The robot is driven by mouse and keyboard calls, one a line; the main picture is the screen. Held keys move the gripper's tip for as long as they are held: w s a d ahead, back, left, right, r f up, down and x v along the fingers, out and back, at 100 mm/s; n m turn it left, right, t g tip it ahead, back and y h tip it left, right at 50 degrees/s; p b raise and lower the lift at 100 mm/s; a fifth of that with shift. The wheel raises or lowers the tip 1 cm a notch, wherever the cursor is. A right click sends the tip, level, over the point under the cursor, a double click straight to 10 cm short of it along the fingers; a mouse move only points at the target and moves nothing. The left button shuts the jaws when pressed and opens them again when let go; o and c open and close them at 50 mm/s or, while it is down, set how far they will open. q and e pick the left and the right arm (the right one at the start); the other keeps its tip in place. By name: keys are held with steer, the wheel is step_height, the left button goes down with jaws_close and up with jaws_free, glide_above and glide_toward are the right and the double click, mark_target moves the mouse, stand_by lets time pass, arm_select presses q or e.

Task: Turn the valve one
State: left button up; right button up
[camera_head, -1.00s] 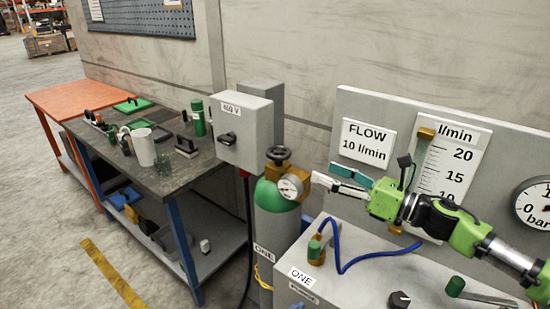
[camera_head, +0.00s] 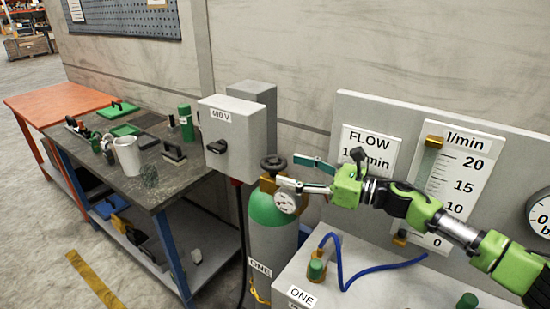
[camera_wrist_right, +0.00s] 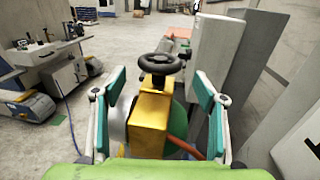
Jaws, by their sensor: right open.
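The valve is a dark round handwheel (camera_head: 273,163) on a brass block (camera_head: 267,184) atop a green-shouldered gas cylinder (camera_head: 268,213) labelled ONE. A round gauge (camera_head: 287,200) sits on the block's front. My right gripper (camera_head: 294,172) is open, its fingers reaching left to the valve head. In the right wrist view the handwheel (camera_wrist_right: 161,63) and brass block (camera_wrist_right: 149,122) lie between the two spread fingers, the wheel a little beyond the fingertips. I see no contact with the wheel. My left gripper is not in view.
A grey 400 V box (camera_head: 232,135) stands just left of and behind the cylinder. A panel with a flow scale (camera_head: 460,180) is at right. A grey cabinet (camera_head: 345,275) with a blue hose (camera_head: 345,270) is in front. A cluttered workbench (camera_head: 160,185) is at left.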

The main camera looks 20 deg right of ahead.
mark_target(275, 166)
steer(key=p+x, duration=0.1)
steer(key=x, duration=0.3)
steer(key=shift+w+a+r, duration=0.1)
steer(key=shift+a+r, duration=0.05)
steer(key=shift+w+a+p, duration=0.2)
steer(key=shift+w+p, duration=0.1)
steer(key=shift+p, duration=0.05)
steer(key=shift+w+a, duration=0.1)
steer(key=shift+a, duration=0.05)
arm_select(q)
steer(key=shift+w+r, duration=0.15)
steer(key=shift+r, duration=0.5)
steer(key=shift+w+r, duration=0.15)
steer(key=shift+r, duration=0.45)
arm_select(e)
steer(key=c, duration=1.1)
